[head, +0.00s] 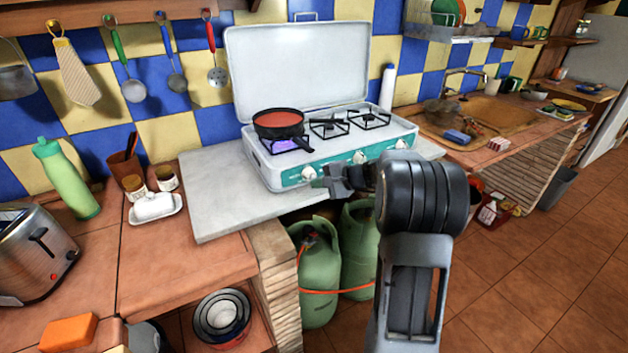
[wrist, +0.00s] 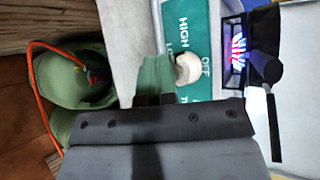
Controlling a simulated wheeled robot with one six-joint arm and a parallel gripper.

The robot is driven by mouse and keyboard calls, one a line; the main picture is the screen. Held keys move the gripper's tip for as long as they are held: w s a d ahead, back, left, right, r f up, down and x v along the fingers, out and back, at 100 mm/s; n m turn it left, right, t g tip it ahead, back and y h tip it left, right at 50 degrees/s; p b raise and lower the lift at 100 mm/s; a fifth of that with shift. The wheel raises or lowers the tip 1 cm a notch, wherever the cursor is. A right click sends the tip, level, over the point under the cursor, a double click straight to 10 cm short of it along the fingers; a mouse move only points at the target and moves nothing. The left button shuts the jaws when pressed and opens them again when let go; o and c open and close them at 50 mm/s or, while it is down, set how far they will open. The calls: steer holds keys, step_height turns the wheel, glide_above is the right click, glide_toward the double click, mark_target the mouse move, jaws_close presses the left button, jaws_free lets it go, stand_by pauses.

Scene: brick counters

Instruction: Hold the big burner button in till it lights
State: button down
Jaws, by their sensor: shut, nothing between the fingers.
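The white stove (head: 262,160) has a teal front panel with several white knobs. The left knob (head: 309,173) sits below a burner with a red-filled pan (head: 279,122) on it. A blue-purple glow (head: 281,145) shows under the pan, and the wrist view shows it as a bright patch (wrist: 238,48). My gripper (head: 321,183) is shut and empty, its tip at the left knob. In the wrist view the green fingertips (wrist: 158,74) overlap the edge of the white knob (wrist: 187,68), beside the HIGH and OFF lettering. Whether they press it in is unclear.
The pan's handle (head: 303,144) sticks out over the stove front above the knob. Two green gas bottles (head: 318,265) with an orange hose stand below.

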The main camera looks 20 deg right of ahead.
steer(key=shift+s+b, duration=0.3)
steer(key=shift+s, duration=0.45)
steer(key=shift+s+d+b, duration=0.2)
steer(key=shift+s+b, duration=0.2)
steer(key=shift+s, duration=0.85)
steer(key=shift+s+d+b, duration=0.15)
steer(key=shift+s+b, duration=0.25)
steer(key=shift+s, duration=0.85)
